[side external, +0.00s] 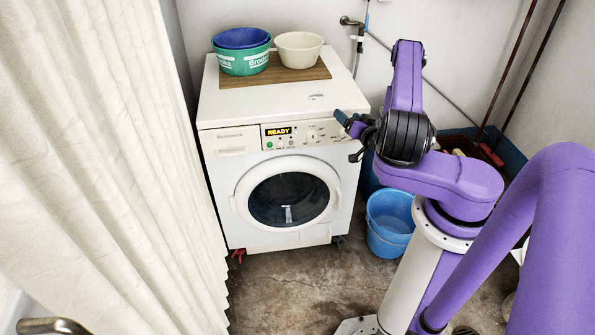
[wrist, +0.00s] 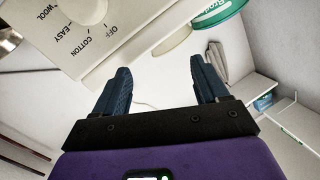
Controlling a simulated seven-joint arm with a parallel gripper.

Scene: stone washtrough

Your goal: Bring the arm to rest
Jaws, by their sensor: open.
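My gripper (side external: 346,124) is at the front right of the white washing machine (side external: 222,185), near the right end of its control panel. In the wrist view its two blue fingers (wrist: 166,74) are spread apart with nothing between them. The machine's panel (wrist: 85,35) with dial lettering shows beyond the fingers at upper left. In the side view my purple arm is folded at the right, and I cannot tell whether the fingers touch the machine.
A green basin (side external: 243,64) holding a blue one (side external: 241,38) and a cream basin (side external: 299,50) stand on a brown board (side external: 275,78) on the machine. A blue bucket (side external: 390,222) stands on the floor. A white curtain (side external: 105,150) hangs at left. The floor in front is clear.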

